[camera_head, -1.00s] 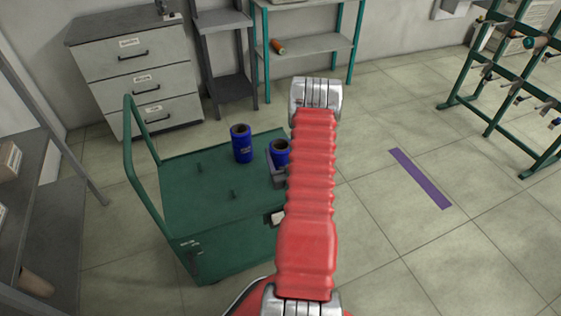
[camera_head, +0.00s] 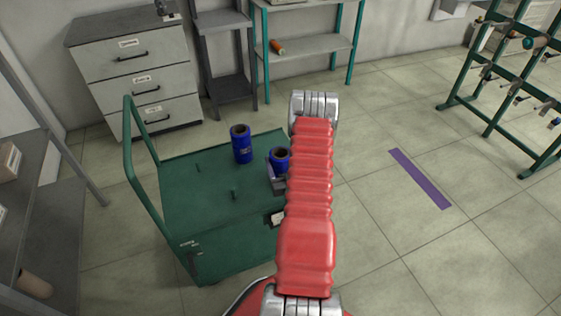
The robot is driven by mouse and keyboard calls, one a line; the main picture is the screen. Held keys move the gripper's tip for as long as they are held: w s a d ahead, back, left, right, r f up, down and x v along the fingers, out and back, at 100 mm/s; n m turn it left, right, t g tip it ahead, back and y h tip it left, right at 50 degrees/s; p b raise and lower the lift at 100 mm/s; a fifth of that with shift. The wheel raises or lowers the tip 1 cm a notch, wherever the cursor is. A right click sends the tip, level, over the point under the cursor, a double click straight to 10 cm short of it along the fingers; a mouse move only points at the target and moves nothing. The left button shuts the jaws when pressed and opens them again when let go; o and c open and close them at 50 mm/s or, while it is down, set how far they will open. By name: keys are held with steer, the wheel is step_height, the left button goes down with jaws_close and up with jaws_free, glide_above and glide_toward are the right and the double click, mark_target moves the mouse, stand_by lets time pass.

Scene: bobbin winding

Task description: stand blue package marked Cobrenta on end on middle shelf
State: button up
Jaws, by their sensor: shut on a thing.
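Two blue cylindrical packages with dark open tops are at the green cart. One blue package (camera_head: 241,146) stands upright on the cart's far part, with a small pale print too small to read. The other blue package (camera_head: 279,157) is upright at my gripper (camera_head: 277,180), partly hidden by my red arm. My gripper is shut on this second package; its fingers are mostly hidden behind the arm. I cannot tell which package is marked Cobrenta. A grey shelf unit (camera_head: 55,195) stands at the left edge, seen only in part.
The green cart (camera_head: 205,215) has short pegs and a tall handle at left. Grey drawers (camera_head: 140,85), a dark stand and a teal-legged shelf (camera_head: 310,47) line the back wall. A green rack (camera_head: 500,90) stands right. The floor with the purple strip (camera_head: 420,178) is clear.

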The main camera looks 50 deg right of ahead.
steer(key=shift+f, duration=0.15)
steer(key=o, duration=1.4)
steer(key=shift+c, duration=0.2)
steer(key=v, duration=1.3)
steer(key=shift+s+a, duration=0.2)
steer(key=shift+a, duration=0.2)
steer(key=shift+s, duration=0.1)
